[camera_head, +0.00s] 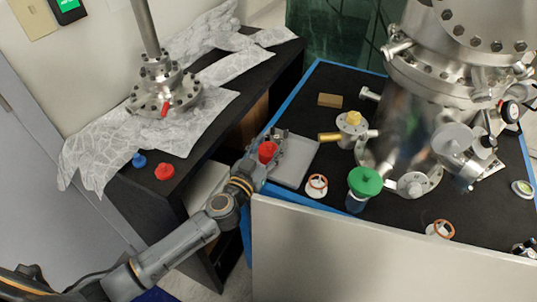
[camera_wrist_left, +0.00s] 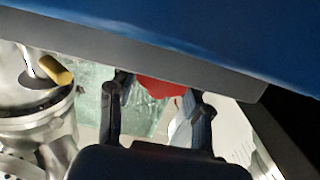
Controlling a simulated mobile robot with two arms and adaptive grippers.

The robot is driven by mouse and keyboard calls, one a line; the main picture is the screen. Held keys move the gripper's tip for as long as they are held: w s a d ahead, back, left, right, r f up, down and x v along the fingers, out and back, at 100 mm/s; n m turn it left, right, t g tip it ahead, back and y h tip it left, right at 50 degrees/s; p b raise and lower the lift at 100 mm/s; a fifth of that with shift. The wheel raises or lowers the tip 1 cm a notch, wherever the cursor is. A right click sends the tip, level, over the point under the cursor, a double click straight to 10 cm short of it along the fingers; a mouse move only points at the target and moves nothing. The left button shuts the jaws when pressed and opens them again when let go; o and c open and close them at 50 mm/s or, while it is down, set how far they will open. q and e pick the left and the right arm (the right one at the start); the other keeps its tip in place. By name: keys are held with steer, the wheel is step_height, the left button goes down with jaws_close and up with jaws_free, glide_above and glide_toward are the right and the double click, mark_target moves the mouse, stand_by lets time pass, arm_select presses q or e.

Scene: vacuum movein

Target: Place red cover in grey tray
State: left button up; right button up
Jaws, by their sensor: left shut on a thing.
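My left gripper (camera_head: 268,145) is shut on a red cover (camera_head: 267,152), which it holds at the left side of the grey tray (camera_head: 296,162). The grey tray lies on the black bench at its left corner. The arm and gripper hide part of the tray's left side. In the left wrist view the red cover (camera_wrist_left: 160,88) shows between the two dark fingers, partly hidden by a grey band. I cannot tell whether the cover touches the tray. Another red cover (camera_head: 164,172) lies on the black side table. My right gripper is not in view.
A blue cap (camera_head: 139,160) lies on the side table near a flanged steel part (camera_head: 165,90) on crumpled foil. A large steel chamber (camera_head: 415,110) stands right of the tray. A green-topped part (camera_head: 364,182) and an orange-ringed valve (camera_head: 317,186) stand nearby.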

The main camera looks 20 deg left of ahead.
arm_select(q)
steer(key=shift+f, duration=0.8)
steer(key=shift+r, duration=0.15)
steer(key=o, duration=0.9)
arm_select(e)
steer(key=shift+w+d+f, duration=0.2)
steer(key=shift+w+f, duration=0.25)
arm_select(q)
steer(key=s, duration=0.4)
steer(key=s+a, duration=0.1)
steer(key=s, duration=0.3)
steer(key=s+a, duration=0.1)
steer(key=s, duration=0.2)
steer(key=shift+s+a, duration=0.15)
steer(key=shift+s, duration=0.25)
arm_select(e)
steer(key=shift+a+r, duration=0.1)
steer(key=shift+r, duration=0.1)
